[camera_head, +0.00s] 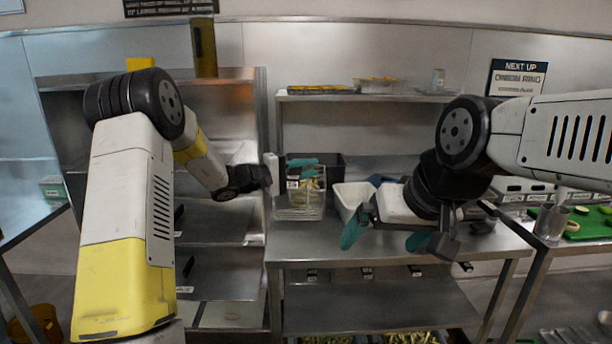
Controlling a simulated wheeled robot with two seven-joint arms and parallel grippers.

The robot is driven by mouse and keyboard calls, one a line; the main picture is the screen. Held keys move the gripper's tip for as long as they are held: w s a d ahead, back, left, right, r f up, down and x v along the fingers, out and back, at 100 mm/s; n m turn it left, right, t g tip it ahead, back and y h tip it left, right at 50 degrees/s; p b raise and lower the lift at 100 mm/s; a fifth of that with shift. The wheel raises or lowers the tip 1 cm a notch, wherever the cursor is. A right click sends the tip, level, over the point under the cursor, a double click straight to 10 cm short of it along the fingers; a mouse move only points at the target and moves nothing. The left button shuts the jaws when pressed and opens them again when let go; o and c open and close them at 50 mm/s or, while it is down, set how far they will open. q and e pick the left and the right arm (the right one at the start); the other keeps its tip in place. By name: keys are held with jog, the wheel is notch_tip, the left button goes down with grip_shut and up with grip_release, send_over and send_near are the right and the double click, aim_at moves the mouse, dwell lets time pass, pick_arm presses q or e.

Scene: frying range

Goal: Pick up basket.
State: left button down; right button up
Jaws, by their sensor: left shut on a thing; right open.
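A wire basket (299,208) is at the left end of the steel counter, in the middle of the head view. My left gripper (306,168) reaches in from the left, with its teal fingertips at the top of the basket. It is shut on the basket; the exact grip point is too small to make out. Whether the basket touches the counter I cannot tell. My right gripper (385,236) is open and empty, its teal fingers spread apart over the counter, to the right of the basket.
A white container (350,196) stands between the basket and my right gripper, partly hidden by it. A dark bin (335,168) is behind the basket. A shelf (340,97) with trays is above. A green board (590,222) with food lies at right.

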pick_arm(q)
jog(key=s+r, duration=0.2)
jog(key=s, duration=1.4)
jog(key=shift+d+r, duration=0.2)
jog(key=shift+r, duration=0.15)
jog(key=shift+a, duration=0.1)
